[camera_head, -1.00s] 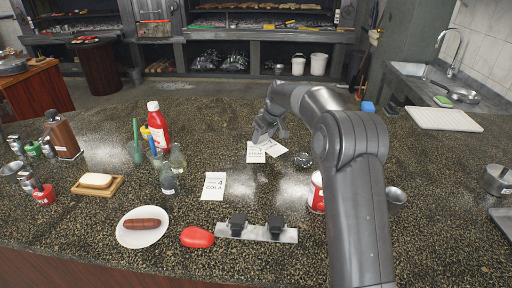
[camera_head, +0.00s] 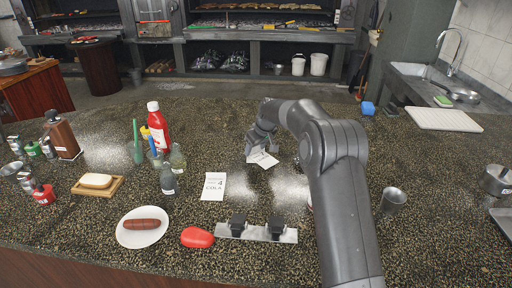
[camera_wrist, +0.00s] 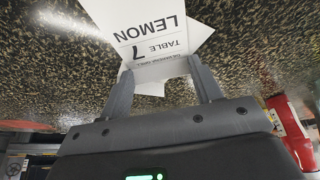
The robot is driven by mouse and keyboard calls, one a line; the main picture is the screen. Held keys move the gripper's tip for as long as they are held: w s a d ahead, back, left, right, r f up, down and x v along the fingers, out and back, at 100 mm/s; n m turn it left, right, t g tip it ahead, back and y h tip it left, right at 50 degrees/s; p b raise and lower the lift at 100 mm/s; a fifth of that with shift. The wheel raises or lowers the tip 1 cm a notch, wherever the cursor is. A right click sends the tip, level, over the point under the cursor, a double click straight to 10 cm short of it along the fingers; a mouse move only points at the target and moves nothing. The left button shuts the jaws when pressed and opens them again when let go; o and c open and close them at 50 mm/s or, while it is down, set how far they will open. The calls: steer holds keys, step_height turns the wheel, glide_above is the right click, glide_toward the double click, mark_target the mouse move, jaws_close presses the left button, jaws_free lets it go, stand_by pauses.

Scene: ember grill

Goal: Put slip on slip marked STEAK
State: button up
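A white slip reading LEMON, TABLE 7 (camera_wrist: 152,35) lies on the counter in the wrist view, with its near end between my fingertips. A second white slip (camera_wrist: 201,36) shows partly from under it; its print is hidden. The overlapping slips (camera_head: 263,159) also show in the head view, just below my gripper (camera_head: 258,149). My gripper (camera_wrist: 161,68) has its fingers apart, one on each side of the LEMON slip; I cannot tell whether they touch its edges. A slip reading COLA, 4 (camera_head: 213,187) lies nearer the front. The word STEAK is not readable anywhere.
A plate with a sausage (camera_head: 142,227), a red object (camera_head: 197,237) and a metal strip with black clips (camera_head: 257,232) lie in front. Bottles, including a red one (camera_head: 157,125), stand left. A metal cup (camera_head: 392,200) stands right of my arm.

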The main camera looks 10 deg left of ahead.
mark_target(264, 159)
steer(key=o, duration=0.4)
steer(key=shift+r, duration=0.1)
